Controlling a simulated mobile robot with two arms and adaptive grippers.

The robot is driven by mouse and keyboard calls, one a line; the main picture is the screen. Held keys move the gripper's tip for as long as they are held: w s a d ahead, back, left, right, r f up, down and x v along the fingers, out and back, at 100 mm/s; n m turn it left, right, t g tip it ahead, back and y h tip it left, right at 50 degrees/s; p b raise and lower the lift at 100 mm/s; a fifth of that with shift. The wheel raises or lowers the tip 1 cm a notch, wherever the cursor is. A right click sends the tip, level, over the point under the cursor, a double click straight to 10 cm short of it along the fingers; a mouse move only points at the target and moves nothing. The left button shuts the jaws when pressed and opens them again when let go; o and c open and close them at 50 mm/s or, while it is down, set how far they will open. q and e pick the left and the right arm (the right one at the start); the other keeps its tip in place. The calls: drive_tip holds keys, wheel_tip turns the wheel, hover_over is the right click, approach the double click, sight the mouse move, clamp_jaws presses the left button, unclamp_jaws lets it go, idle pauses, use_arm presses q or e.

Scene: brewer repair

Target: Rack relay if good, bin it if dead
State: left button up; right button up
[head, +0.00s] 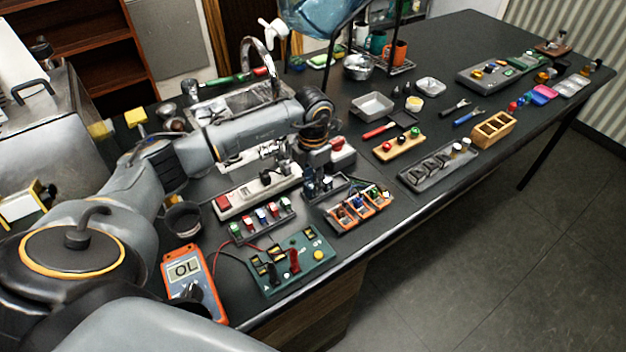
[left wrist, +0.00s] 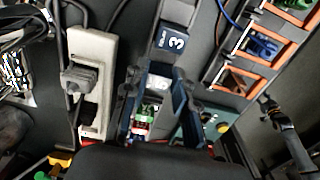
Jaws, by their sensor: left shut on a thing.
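My left gripper (head: 320,180) points down over the middle of the bench, just above a dark tray (head: 345,183) of dark blue blocks. In the left wrist view its two fingers (left wrist: 160,92) are closed around a small pale-faced piece (left wrist: 158,79), seemingly the relay; the fingers hide most of it. A dark block marked 3 (left wrist: 174,41) is just beyond the fingertips. The orange multimeter (head: 193,282) reads OL. The green test board (head: 291,262) lies to its right, with red and dark leads. My right gripper is not in view.
A white power strip (head: 257,190) and a rack of coloured parts (head: 262,219) are close to the gripper's left. An orange-edged tray (head: 358,208) is on its right, near the bench edge. A dark round cup (head: 183,218) stands behind the meter.

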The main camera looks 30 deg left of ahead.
use_arm(q)
drive_tip(key=shift+f+b, duration=0.3)
drive_tip(key=shift+b, duration=0.15)
idle(1.1)
drive_tip(key=o, duration=1.1)
wheel_tip(320, 180, up, 12)
drive_tip(key=shift+r, duration=0.1)
idle(0.7)
